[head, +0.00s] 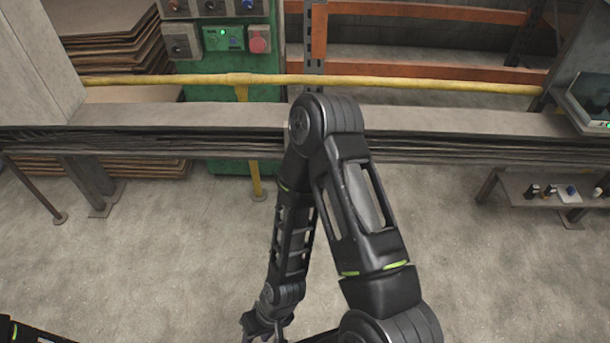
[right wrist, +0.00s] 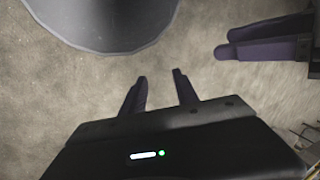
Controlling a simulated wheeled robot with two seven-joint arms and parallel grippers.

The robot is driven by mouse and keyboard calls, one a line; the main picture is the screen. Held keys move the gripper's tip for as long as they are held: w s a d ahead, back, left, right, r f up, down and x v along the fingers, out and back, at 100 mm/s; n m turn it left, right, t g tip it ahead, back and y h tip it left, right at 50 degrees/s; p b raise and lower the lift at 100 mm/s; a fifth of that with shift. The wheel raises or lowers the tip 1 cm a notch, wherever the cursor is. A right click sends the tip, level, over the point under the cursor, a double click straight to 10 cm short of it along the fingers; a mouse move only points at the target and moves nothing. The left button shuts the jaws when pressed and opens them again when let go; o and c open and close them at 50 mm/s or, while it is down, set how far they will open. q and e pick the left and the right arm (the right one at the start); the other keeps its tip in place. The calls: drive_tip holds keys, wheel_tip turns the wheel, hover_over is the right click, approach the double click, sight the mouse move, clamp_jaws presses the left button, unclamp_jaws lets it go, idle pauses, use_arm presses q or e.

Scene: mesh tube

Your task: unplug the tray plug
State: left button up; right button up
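I cannot make out a tray plug in either view. My right gripper (right wrist: 160,76) is open and empty in the right wrist view, its two dark fingers apart above bare floor. In the head view this gripper (head: 266,330) hangs low at the bottom edge, well short of the grey ledge. A second pair of dark fingers (right wrist: 222,44), apparently my left gripper, comes in from the right of the wrist view. Its fingers lie close together, and I cannot tell whether they are shut. In the head view only a bit of the left arm shows at the lower left corner.
A long grey ledge (head: 480,122) with dark lines along its front crosses the head view. A yellow pipe (head: 420,84) runs behind it. A green control cabinet (head: 228,60) stands at the back left. A small shelf (head: 520,186) holds little items at right. The concrete floor (head: 150,260) is clear.

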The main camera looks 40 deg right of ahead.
drive_tip(key=shift+o, duration=0.2)
